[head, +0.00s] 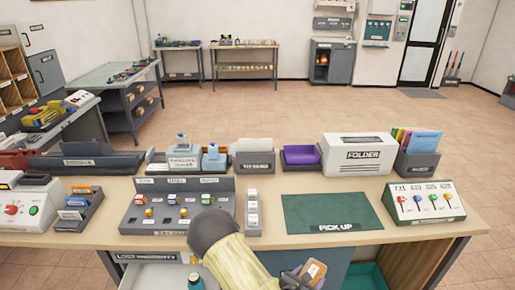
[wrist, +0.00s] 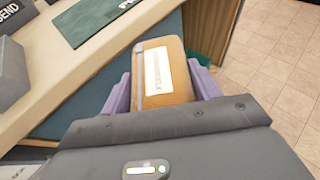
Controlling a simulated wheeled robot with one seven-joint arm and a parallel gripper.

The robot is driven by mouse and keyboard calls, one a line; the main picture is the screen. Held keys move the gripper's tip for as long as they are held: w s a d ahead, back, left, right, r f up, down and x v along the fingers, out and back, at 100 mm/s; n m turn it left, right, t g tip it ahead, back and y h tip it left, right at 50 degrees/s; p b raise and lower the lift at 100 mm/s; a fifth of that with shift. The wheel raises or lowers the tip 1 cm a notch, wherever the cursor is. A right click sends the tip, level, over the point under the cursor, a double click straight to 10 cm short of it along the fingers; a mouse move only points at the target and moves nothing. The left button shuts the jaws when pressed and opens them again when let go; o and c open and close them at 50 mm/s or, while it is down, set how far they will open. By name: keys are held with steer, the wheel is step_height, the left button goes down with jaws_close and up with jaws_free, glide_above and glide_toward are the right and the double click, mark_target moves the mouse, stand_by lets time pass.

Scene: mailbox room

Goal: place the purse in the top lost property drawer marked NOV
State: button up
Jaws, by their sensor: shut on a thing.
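The purse (wrist: 165,75) is a tan-brown case with a white label. My gripper (head: 303,274) is shut on it, with one purple finger on each side in the wrist view (wrist: 165,92). The purse also shows in the head view (head: 315,270), low in front of the desk's front edge, right of centre. A lost property label (head: 147,257) sits on the desk front at lower left. Below it a pale open space (head: 158,276) looks like a pulled-out drawer, cut off by the picture edge. No NOV mark is readable. My arm hides part of that area.
A teal bottle-like thing (head: 196,284) stands beside my arm at the pale space. A green bin (head: 365,276) is below right.

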steer(key=shift+s+a+f+n+t+y, duration=0.1)
steer(key=shift+a+f+n+t+y, duration=0.1)
steer(key=shift+n+t+y, duration=0.25)
steer(key=shift+s+a+f+n+t+y, duration=0.1)
steer(key=shift+a+n+t+y, duration=0.15)
steer(key=shift+n+y, duration=0.25)
steer(key=shift+d, duration=0.1)
steer(key=shift+w+d+f+n+y, duration=0.2)
steer(key=shift+w+f+n+y, duration=0.1)
steer(key=shift+n, duration=0.15)
steer(key=shift+w+a+f+n+t+y, duration=0.15)
steer(key=shift+f+n+t+y, duration=0.1)
steer(key=shift+f+n+y, duration=0.6)
steer(key=shift+w+f+n+t+y, duration=0.25)
steer(key=shift+f+n+y, duration=0.4)
steer(key=shift+y, duration=0.4)
steer(key=shift+w+a+f+n+t+y, duration=0.1)
steer(key=shift+f+n+t+y, duration=0.2)
steer(key=shift+f+n+y, duration=0.5)
steer(key=shift+r, duration=0.2)
steer(key=shift+d, duration=0.1)
